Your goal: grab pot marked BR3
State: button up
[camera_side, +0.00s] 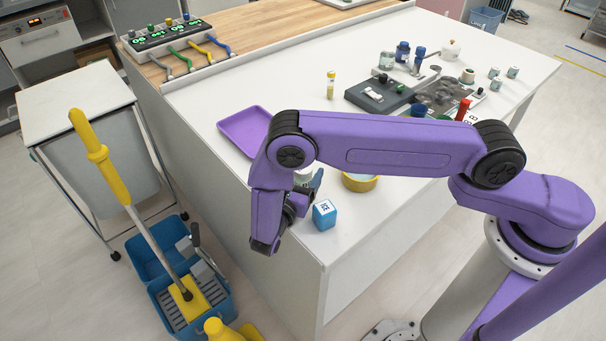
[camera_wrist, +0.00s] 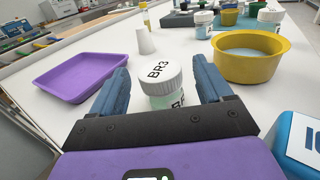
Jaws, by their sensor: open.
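The pot marked BR3 (camera_wrist: 160,82) is a small pale jar with a white lid lettered BR3. It stands upright on the white table in the wrist view. My gripper (camera_wrist: 162,66) is open, with one blue finger on each side of the pot in that picture and a visible gap on both sides. I cannot tell how deep the pot is between the fingers. In the side view, the pot (camera_side: 302,177) is mostly hidden behind my arm and gripper (camera_side: 303,197), low over the table's near corner.
A yellow bowl (camera_wrist: 262,72) stands right of the pot, and a blue cube (camera_side: 324,214) sits close by at the right. A purple tray (camera_wrist: 80,72) lies left. The table's edge runs close to my gripper.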

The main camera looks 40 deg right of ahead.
jog(key=shift+x, duration=1.75)
jog(key=c, duration=1.1)
jog(key=shift+r, duration=0.1)
jog(key=shift+c, duration=0.2)
